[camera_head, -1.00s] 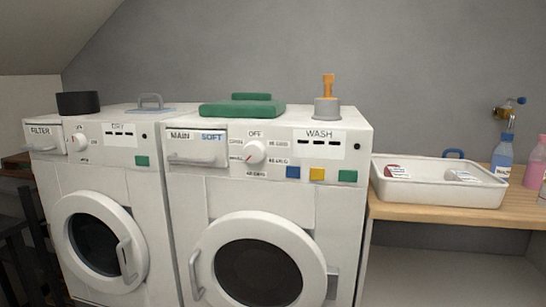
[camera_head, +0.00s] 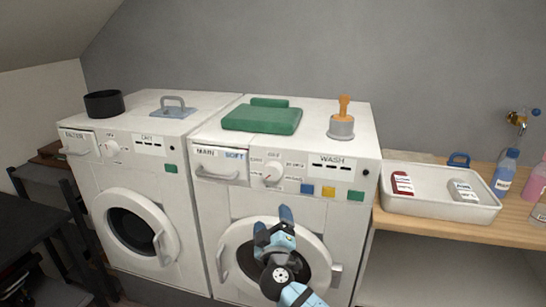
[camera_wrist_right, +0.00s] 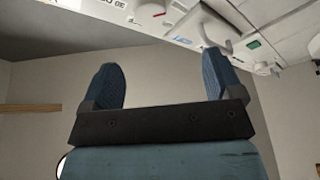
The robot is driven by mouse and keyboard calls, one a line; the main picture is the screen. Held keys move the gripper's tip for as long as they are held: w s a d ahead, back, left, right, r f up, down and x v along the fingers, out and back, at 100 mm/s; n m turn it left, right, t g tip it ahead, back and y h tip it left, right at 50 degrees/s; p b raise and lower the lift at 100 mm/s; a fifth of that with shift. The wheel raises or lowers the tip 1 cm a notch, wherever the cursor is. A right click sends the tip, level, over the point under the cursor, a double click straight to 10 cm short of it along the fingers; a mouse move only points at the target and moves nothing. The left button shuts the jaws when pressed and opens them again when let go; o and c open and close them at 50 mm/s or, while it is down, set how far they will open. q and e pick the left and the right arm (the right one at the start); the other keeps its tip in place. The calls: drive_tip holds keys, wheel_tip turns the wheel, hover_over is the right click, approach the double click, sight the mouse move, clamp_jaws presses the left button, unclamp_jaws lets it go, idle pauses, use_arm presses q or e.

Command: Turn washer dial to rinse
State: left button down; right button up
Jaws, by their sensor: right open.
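The washer (camera_head: 345,215) is the right-hand white machine, with a WASH panel. Its round white dial (camera_head: 272,174) sits between the drawer and that panel. A red mark on the dial points to the lower left; the small labels around it, with OFF at the top, are hard to read. My right gripper (camera_head: 273,222) is open and empty, below the dial and in front of the round door. In the right wrist view its two blue fingers (camera_wrist_right: 162,65) stand wide apart with nothing between them. My left gripper is not in view.
The dryer (camera_head: 140,200) stands on the left with its own dial (camera_head: 110,148). A white tray (camera_head: 440,208) and bottles stand on the wooden counter at right.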

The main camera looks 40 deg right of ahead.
sight(273, 176)
drive_tip(key=shift+h, duration=0.4)
drive_tip(key=p+x, duration=0.1)
drive_tip(key=x, duration=0.4)
drive_tip(key=p+x, duration=0.1)
drive_tip(key=x, duration=0.4)
drive_tip(key=r+p+x, duration=0.1)
drive_tip(key=x, duration=0.3)
drive_tip(key=shift+d+r, duration=0.15)
drive_tip(key=shift+d, duration=0.2)
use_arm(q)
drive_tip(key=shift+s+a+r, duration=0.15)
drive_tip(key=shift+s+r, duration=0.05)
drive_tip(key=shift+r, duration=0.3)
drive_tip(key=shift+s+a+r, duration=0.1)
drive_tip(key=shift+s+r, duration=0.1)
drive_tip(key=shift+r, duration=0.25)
use_arm(e)
drive_tip(key=shift+w, duration=0.1)
drive_tip(key=shift+c, duration=0.5)
